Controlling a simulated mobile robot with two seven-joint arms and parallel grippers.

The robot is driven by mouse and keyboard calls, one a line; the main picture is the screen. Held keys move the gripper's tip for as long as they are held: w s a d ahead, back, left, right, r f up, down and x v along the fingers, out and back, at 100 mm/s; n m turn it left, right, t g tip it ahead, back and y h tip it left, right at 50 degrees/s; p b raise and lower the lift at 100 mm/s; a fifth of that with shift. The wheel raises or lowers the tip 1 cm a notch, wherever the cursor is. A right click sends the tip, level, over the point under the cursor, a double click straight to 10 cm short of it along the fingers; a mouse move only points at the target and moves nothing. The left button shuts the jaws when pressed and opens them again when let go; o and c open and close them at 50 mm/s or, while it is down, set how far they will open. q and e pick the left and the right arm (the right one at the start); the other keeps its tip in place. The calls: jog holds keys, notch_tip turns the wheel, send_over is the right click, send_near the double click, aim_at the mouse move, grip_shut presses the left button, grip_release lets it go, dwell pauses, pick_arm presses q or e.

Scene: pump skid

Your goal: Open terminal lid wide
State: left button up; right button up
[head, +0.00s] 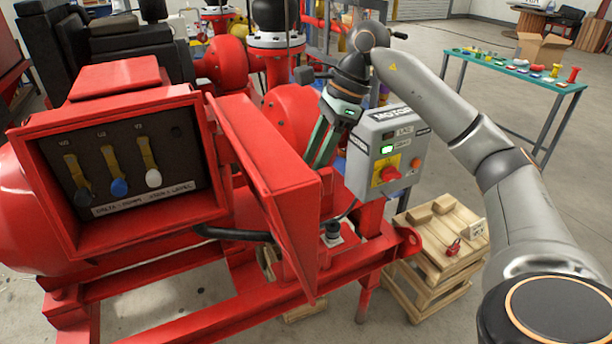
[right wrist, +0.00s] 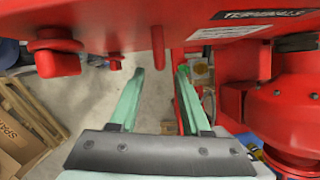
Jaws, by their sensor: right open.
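The red terminal box (head: 120,150) on the motor stands open at the left of the head view. Three terminals with black, blue and white ends show inside it. Its red lid (head: 277,180) is swung out from the box's right side and stands roughly upright, edge towards me. My right gripper (head: 319,155) is beyond the lid, with its green fingers apart and pointing down; the lid may hide their tips. In the right wrist view the red panel labelled "TERMINALS" (right wrist: 190,18) spans the top, and the open fingers (right wrist: 160,75) have nothing between them. My left gripper is out of view.
The grey motor control box (head: 388,150) with a red knob stands close right of my right gripper. A wooden crate stack (head: 440,245) is on the floor below it. Red pipework and pump parts lie behind. A teal table (head: 520,75) stands far right.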

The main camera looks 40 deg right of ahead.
jog(key=v, duration=0.7)
jog(key=shift+p, duration=0.3)
